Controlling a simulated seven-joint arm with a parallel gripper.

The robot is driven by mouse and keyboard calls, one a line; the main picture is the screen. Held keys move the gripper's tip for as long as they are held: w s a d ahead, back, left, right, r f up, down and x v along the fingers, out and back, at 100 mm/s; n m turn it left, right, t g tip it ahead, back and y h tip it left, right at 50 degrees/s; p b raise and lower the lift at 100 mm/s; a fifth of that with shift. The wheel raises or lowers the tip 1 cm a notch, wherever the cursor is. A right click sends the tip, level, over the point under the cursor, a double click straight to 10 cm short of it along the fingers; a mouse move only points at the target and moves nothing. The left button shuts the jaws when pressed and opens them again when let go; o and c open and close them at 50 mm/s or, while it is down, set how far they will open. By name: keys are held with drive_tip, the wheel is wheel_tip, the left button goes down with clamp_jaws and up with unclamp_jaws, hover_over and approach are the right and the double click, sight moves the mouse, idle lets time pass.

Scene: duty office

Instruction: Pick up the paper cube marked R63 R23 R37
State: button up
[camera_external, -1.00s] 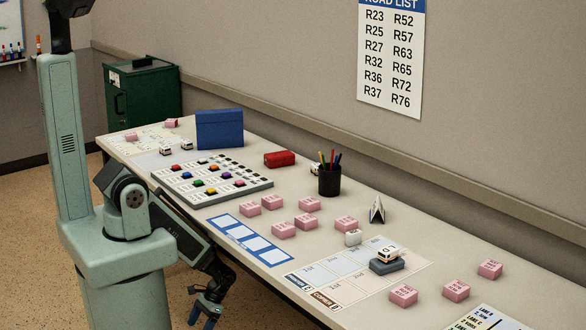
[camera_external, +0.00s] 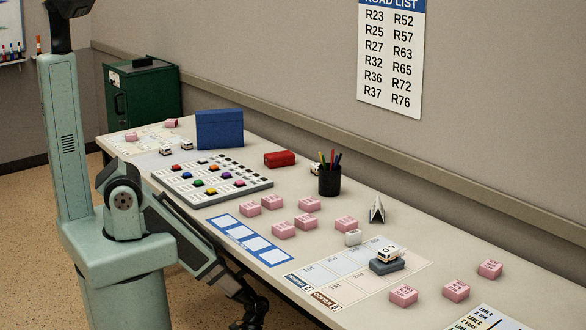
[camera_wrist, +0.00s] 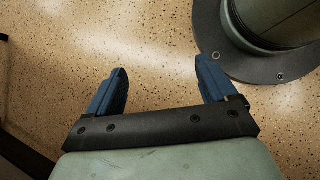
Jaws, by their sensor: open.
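Several pink paper cubes lie on the long table. One group is in the middle, with cubes at the left (camera_external: 250,208), the back (camera_external: 309,204), the front (camera_external: 284,230) and the right (camera_external: 346,223). Three more lie toward the near right end: one cube (camera_external: 403,294), a second (camera_external: 456,290) and a third (camera_external: 490,269). Their markings are too small to read, so I cannot tell which one says R63 R23 R37. My gripper (camera_wrist: 160,90) is open and empty over the speckled floor. In the external view the arm's end hangs low beside the table's front edge, its fingers out of sight.
A black pen cup (camera_external: 330,181), a folded paper piece (camera_external: 377,210) and a small white block (camera_external: 353,238) stand near the cubes. A white toy van (camera_external: 388,255) sits on a grey-blue block (camera_external: 387,267). A button board (camera_external: 213,184) and blue box (camera_external: 220,130) are farther left.

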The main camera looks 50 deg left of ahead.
drive_tip(key=s+d+r+n+g+h, duration=0.15)
drive_tip(key=s+d+r, duration=0.25)
drive_tip(key=d, duration=0.6)
drive_tip(key=s+d+r+m+g+h, duration=0.15)
drive_tip(key=s+d+r, duration=0.25)
drive_tip(key=d, duration=0.6)
drive_tip(key=s+d+r+m+g+y, duration=0.1)
drive_tip(key=s+d+r+m+y, duration=0.1)
drive_tip(key=s+d+r, duration=0.45)
drive_tip(key=s+d+r+m+g+y, duration=0.2)
drive_tip(key=s+r, duration=0.2)
drive_tip(key=r, duration=0.6)
drive_tip(key=s+d+r+m+g+y, duration=0.1)
drive_tip(key=s+d+r+m+y, duration=0.15)
drive_tip(key=s+d+r, duration=0.4)
wheel_tip(320, 180, up, 28)
drive_tip(key=m+t+h, duration=0.4)
drive_tip(key=m+t, duration=0.9)
drive_tip(key=m, duration=0.3)
hover_over(403, 290)
drive_tip(key=a, duration=0.5)
drive_tip(key=shift+a+x, duration=0.2)
drive_tip(key=shift+x, duration=6.8)
drive_tip(key=shift+w+a+f, duration=0.1)
drive_tip(key=c, duration=1.1)
